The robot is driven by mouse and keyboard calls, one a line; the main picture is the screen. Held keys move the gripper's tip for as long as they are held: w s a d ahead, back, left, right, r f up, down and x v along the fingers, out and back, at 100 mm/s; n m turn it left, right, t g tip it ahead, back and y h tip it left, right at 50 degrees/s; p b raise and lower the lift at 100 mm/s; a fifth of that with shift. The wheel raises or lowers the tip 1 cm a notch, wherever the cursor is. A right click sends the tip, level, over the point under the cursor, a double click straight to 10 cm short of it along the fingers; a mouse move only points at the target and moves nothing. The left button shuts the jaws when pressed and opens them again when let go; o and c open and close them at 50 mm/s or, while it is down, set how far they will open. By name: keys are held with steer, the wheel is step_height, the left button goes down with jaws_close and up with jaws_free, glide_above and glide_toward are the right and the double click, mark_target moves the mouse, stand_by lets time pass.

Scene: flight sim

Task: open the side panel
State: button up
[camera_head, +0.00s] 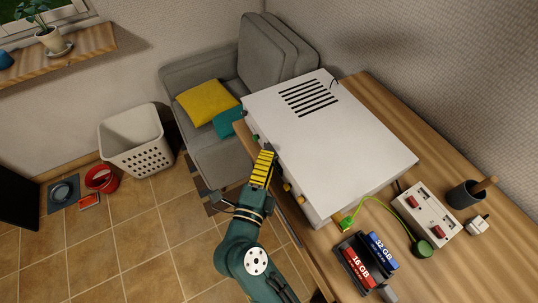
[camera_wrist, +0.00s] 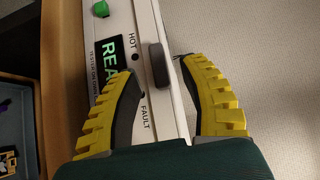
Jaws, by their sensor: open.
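A large white case (camera_head: 325,130) with a slotted top lies on the wooden desk. My gripper (camera_head: 267,152) is at its left-hand side, which is mostly hidden from the head camera. The wrist view shows a light panel face (camera_wrist: 148,30) of the case marked HOT and FAULT, with a green lit display (camera_wrist: 106,68) and a green knob (camera_wrist: 101,9). A dark upright handle (camera_wrist: 159,65) stands on that face. My gripper (camera_wrist: 160,76) is open, its yellow-and-black fingers on either side of the handle's lower end. I cannot tell whether they touch it.
On the desk (camera_head: 375,95), a green cable (camera_head: 378,198), a white switch box (camera_head: 428,216), a dark cup (camera_head: 466,194) and memory modules (camera_head: 366,262) lie right of my arm. A grey armchair (camera_head: 270,52) stands behind. A white basket (camera_head: 136,140) is on the floor at left.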

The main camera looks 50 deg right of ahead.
steer(key=shift+x, duration=1.15)
jaws_close()
